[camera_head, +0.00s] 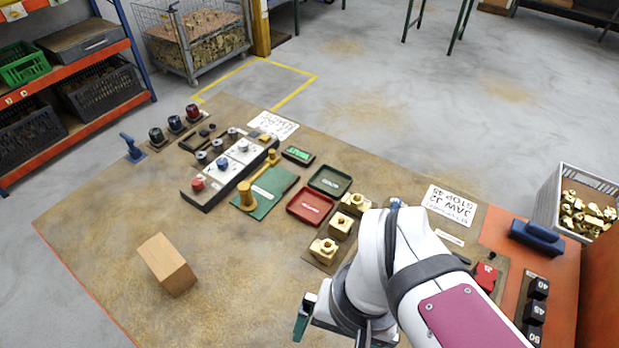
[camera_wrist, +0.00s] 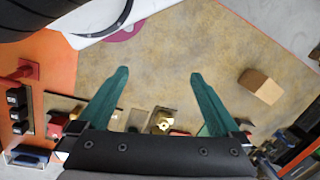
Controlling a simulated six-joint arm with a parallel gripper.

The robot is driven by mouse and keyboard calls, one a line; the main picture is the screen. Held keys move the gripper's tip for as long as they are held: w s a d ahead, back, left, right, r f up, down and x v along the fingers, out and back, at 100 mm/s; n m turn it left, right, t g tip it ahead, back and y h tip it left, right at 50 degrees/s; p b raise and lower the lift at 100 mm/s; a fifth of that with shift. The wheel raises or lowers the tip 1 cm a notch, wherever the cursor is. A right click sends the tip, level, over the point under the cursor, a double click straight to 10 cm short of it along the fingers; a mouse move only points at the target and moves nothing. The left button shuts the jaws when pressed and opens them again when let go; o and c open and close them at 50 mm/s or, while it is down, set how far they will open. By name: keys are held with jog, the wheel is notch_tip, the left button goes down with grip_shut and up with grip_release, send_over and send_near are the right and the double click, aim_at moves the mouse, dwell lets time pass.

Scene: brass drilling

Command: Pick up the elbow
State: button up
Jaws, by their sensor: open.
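Three brass fittings stand in a row on a brown board right of the table's middle: a near one (camera_head: 323,250), a middle one (camera_head: 341,225) and a far one (camera_head: 355,202). I cannot tell which is the elbow. One brass fitting (camera_wrist: 162,121) shows in the wrist view, low in the picture between the bases of the fingers. My gripper (camera_wrist: 158,73) is open with two green fingers and nothing between its tips. In the head view a green finger (camera_head: 301,326) shows left of my white arm, nearer than the fittings; the arm hides part of the board.
A wooden block (camera_head: 167,264) stands at the front left, with bare table around it. Beyond the fittings are a red tray (camera_head: 311,207), a green tray (camera_head: 330,181) and a grey fixture (camera_head: 228,174). Black blocks (camera_head: 534,312) and a red piece (camera_head: 487,277) lie right of my arm.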

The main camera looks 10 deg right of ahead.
jog(key=w+d+f+n+g+h, duration=0.1)
jog(key=d+f+n+g+h, duration=0.3)
jog(key=n, duration=0.3)
jog(key=n+t+h, duration=0.7)
jog(key=n+t, duration=0.7)
jog(key=n, duration=1.2)
send_near(319, 255)
jog(key=x, duration=0.6)
jog(key=shift+w+r, duration=0.1)
jog(key=shift+w, duration=0.25)
jog(key=x, duration=0.5)
jog(key=shift+d+f, duration=0.35)
jog(key=shift+d, duration=0.1)
grip_shut()
